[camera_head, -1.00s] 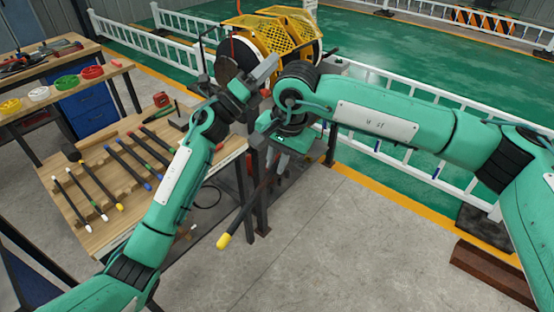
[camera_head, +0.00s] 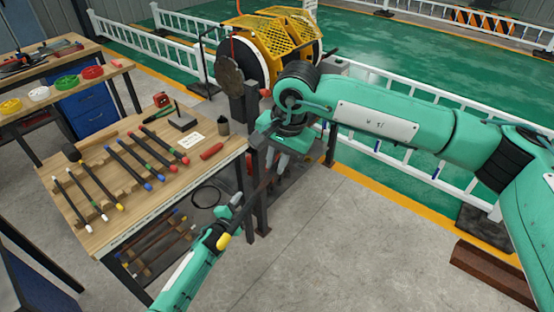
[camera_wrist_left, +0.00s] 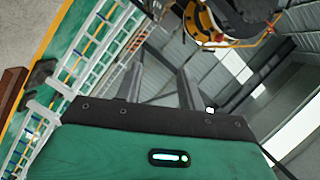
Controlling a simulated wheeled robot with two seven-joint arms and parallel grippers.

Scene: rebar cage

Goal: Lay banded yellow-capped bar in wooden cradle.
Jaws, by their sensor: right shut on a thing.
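My right gripper (camera_head: 277,166) is shut on a dark bar (camera_head: 261,188) beyond the bench's right end. The bar hangs slanted, its yellow cap (camera_head: 223,241) low and towards me. My left gripper (camera_head: 237,201) is close to the lower part of this bar; I cannot tell whether they touch. In the left wrist view its two fingers (camera_wrist_left: 158,85) are apart with no bar between them. Notched wooden cradles (camera_head: 83,221) on the bench hold several dark bars with white, yellow, blue and red ends. One yellow-ended bar (camera_head: 100,186) lies among them. Bands on the held bar are too small to make out.
A yellow-guarded machine (camera_head: 262,50) is behind.

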